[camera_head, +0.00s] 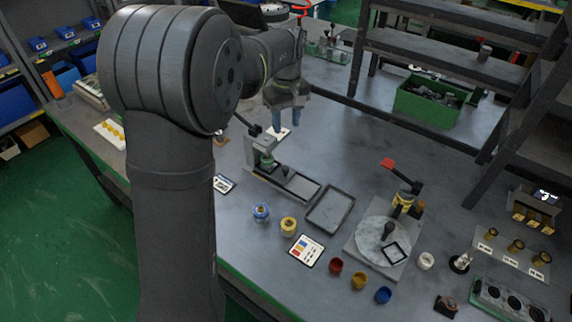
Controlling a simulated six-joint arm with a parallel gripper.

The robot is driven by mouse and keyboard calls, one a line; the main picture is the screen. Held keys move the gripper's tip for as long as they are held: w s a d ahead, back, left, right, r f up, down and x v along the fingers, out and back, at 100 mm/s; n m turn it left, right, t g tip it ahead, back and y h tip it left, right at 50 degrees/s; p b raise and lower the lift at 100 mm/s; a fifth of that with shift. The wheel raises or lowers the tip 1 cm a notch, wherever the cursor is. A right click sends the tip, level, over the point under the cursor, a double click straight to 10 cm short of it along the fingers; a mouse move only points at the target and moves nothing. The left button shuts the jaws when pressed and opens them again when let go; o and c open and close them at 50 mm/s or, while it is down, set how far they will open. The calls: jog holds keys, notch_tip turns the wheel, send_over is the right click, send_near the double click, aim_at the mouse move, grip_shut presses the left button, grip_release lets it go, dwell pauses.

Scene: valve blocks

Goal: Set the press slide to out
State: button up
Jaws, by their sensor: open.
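The press (262,150) stands on the table left of centre, with a dark lever at its top left and a greenish part under its head. Its slide track (303,187) runs from under the head toward the lower right. A small dark knob (283,171) stands on the track just right of the press head; I cannot clearly tell the slide's own position from this view. My gripper (287,121) points down with bluish fingers, open and empty. It appears behind and above the press, apart from it. My arm covers the left middle of the view.
A dark empty tray (330,209) lies right of the track. Blue (261,212) and yellow (288,226) round parts and a colour card (306,250) lie in front. A round plate fixture with a red-handled lever (388,163) stands to the right. Dark shelving (440,60) rises behind.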

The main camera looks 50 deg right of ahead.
aim_at(286, 168)
notch_tip(286, 168, down, 17)
jog(key=shift+r, duration=0.1)
dwell(0.3)
grip_shut()
